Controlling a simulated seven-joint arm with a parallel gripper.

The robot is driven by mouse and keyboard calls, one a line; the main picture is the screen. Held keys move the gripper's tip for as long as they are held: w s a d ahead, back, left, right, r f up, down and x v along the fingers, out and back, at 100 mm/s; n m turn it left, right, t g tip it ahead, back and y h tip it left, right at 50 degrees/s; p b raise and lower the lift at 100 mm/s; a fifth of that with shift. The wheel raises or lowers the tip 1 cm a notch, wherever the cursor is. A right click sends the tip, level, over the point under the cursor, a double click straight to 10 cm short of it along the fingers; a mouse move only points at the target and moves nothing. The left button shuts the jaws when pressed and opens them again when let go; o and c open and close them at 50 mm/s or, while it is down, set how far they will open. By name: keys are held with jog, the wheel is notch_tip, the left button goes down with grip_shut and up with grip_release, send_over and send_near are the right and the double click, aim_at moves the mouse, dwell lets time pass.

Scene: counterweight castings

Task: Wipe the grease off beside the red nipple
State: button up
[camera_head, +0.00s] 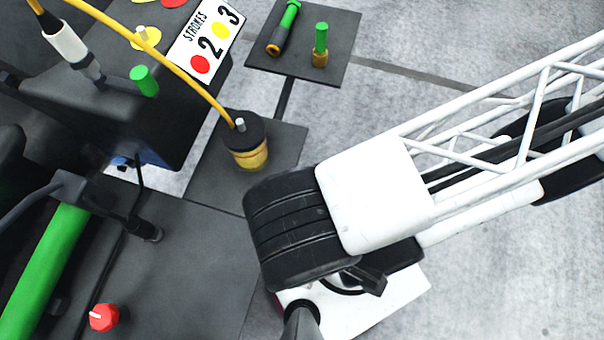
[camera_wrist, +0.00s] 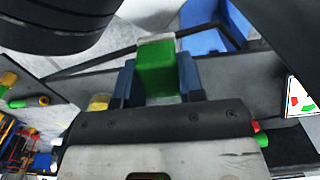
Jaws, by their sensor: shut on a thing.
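A red faceted cap (camera_head: 103,317), which looks like the red nipple, stands on the dark surface at the lower left of the head view. I cannot make out any grease beside it. My gripper (camera_wrist: 158,78) shows in the wrist view with two blue fingers shut on a green block (camera_wrist: 160,70) with a pale edge. In the head view my wrist is right of the red cap and apart from it; the fingertips and the green block are hidden there.
A yellow-and-black pot (camera_head: 250,158) with a yellow hose stands left of my arm. A green-capped fitting (camera_head: 145,82) and a "STROKES" sign (camera_head: 209,42) are at the upper left. A dark mat (camera_head: 342,25) holds green-handled parts. A green bar (camera_head: 45,268) lies left.

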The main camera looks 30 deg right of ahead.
jog(key=shift+w+a+r, duration=0.2)
jog(key=shift+a+r, duration=0.15)
jog(key=shift+r, duration=0.15)
jog(key=w+a+r+m, duration=0.1)
jog(key=w+a+r, duration=0.35)
jog(key=r, duration=0.25)
jog(key=w+a+r+m, duration=0.2)
jog(key=w+a+r, duration=0.1)
jog(key=w+r, duration=0.3)
jog(key=w+a+r+m, duration=0.1)
jog(key=w+r+m, duration=0.1)
jog(key=w+r, duration=0.6)
jog(key=w+a+r+m, duration=0.1)
jog(key=w+a+r, duration=0.1)
jog(key=w+r, duration=0.65)
jog(key=w+d+f+m, duration=0.1)
jog(key=w+d+f, duration=0.1)
jog(key=w, duration=0.6)
jog(key=w+d+f+m, duration=0.1)
jog(key=w+d+f, duration=0.1)
jog(key=w, duration=0.6)
jog(key=w+d+f+m, duration=0.1)
jog(key=w+d, duration=0.3)
jog(key=w, duration=0.4)
jog(key=shift+w+d+f, duration=0.2)
jog(key=shift+d+f, duration=0.05)
jog(key=shift+f, duration=0.6)
jog(key=shift+f, duration=0.15)
